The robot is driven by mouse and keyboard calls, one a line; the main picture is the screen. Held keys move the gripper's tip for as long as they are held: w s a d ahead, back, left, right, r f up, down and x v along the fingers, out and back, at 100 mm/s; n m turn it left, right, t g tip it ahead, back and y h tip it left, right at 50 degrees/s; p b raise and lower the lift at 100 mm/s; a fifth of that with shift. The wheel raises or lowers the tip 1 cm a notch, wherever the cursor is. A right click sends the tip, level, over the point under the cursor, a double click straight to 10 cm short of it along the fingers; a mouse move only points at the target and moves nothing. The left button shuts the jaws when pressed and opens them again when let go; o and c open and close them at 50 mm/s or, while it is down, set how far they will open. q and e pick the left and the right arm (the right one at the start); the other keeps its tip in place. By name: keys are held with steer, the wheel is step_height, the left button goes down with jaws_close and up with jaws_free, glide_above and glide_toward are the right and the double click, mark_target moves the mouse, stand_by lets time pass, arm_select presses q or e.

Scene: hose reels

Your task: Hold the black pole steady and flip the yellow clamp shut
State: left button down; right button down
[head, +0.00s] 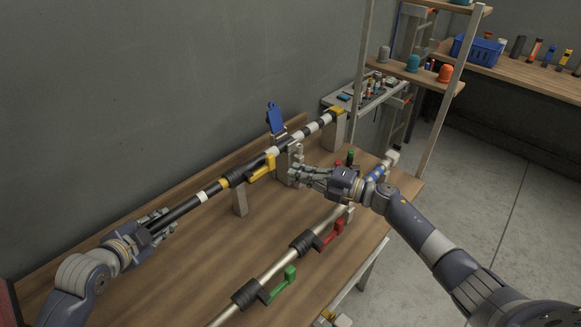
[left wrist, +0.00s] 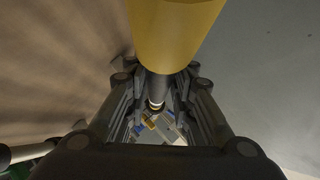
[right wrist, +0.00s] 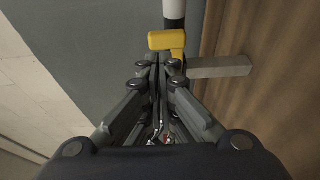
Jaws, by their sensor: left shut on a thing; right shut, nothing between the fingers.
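The black pole (head: 182,208), with white and yellow bands, runs diagonally along the bench on upright wooden supports. My left gripper (head: 157,228) is shut around its near end. In the left wrist view the pole (left wrist: 156,92) passes between the fingers, and a yellow cylindrical part (left wrist: 175,30) fills the top. The yellow clamp (head: 263,169) sits on the pole, its lever sticking out on the right side. My right gripper (head: 292,174) is shut and empty, just right of the clamp. In the right wrist view the yellow clamp (right wrist: 168,41) lies just beyond the fingertips (right wrist: 162,62); contact is unclear.
A blue lever (head: 276,118) stands upright behind the pole. A second, metal pole (head: 272,266) with a green lever (head: 283,284) and a red lever (head: 333,233) lies nearer the front edge. A shelf post (head: 440,120) rises at the right. Bare bench lies between the poles.

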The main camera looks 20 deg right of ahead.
steer(key=w+d, duration=0.2)
steer(key=d, duration=0.7)
steer(key=shift+w+d, duration=0.15)
steer(key=shift+d, duration=0.2)
arm_select(q)
steer(key=c, duration=1.3)
jaws_free()
